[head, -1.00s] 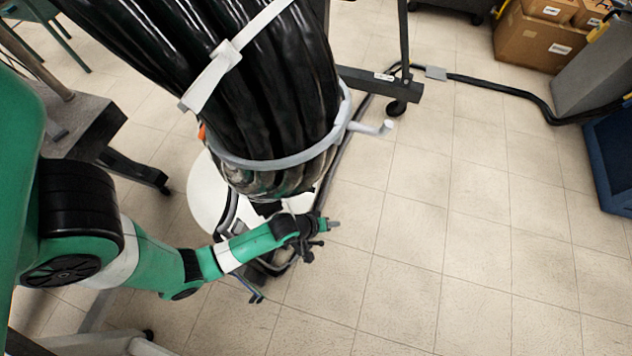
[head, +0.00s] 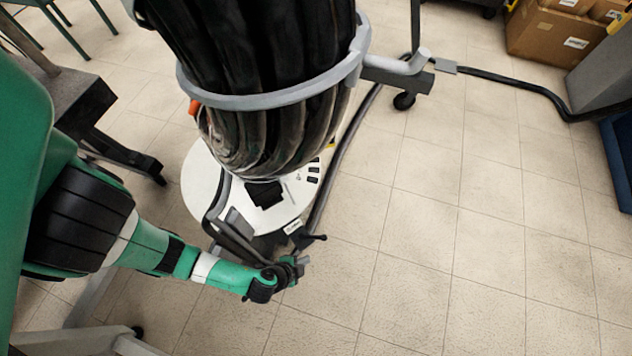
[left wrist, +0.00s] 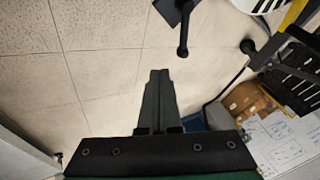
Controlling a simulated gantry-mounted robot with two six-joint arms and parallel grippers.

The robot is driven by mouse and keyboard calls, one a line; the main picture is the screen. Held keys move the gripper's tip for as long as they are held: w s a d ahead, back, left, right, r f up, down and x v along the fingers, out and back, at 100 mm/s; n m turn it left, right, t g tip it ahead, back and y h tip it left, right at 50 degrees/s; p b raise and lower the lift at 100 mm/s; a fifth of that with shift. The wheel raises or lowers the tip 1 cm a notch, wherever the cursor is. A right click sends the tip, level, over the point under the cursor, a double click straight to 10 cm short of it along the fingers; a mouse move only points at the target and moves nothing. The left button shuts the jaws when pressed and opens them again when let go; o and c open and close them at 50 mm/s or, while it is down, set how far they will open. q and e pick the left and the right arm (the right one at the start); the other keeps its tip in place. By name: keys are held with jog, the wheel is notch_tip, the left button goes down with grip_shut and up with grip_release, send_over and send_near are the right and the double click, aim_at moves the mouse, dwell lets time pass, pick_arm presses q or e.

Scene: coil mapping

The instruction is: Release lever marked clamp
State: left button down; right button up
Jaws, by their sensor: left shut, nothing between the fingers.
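A black lever (head: 312,239) with a rounded end sticks out to the right at the front edge of the white round base under the coil. A small white label (head: 293,226) sits beside it, its text too small to read. My left gripper (head: 302,268) is shut and empty, just below and apart from the lever. In the left wrist view, the shut fingers (left wrist: 158,75) point up the picture, and a black lever (left wrist: 183,36) hangs from the top edge ahead of them. A second black knob (left wrist: 248,46) is to its right. My right gripper is out of view.
The large black cable coil (head: 270,70) with a grey ring (head: 270,98) stands above the white base (head: 200,185). A dark cable (head: 510,86) runs along the floor at right. Cardboard boxes (head: 545,35) stand at back right.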

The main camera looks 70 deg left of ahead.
aim_at(312, 237)
pick_arm(q)
jog(key=w+a+f+b, duration=0.5)
jog(key=f+b, duration=0.1)
jog(key=f, duration=0.1)
jog(key=shift+w+a+f, duration=0.25)
jog(key=shift+w+a, duration=0.05)
jog(key=shift+a, duration=0.05)
jog(key=shift+a, duration=0.15)
